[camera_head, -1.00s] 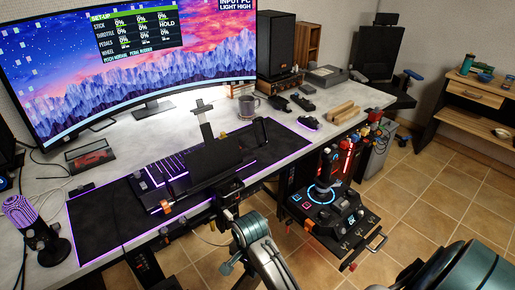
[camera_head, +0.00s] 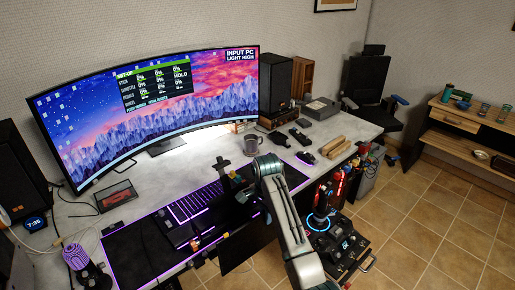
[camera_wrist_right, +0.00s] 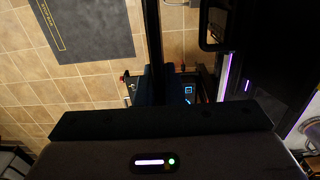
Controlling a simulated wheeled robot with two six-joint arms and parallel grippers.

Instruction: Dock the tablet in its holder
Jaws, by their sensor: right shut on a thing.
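The tablet is a thin black slab (camera_head: 247,246) that hangs upright below my right gripper (camera_head: 243,198), by the front edge of the desk, in the head view. The right gripper is shut on it from above; its fingertips are dark and hard to make out. In the right wrist view the slab (camera_wrist_right: 152,45) shows nearly edge-on as a dark vertical bar. A dark stand with a cross-shaped top (camera_head: 221,165), probably the holder, stands on the desk behind the keyboard. The slab is apart from it. My left gripper is out of view.
The keyboard (camera_head: 193,205) lies on a black mat with purple edges (camera_head: 140,250). A mug (camera_head: 252,145) and a mouse (camera_head: 305,157) are farther back. A joystick console (camera_head: 340,245) sits right of my arm. A curved monitor (camera_head: 160,100) spans the back.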

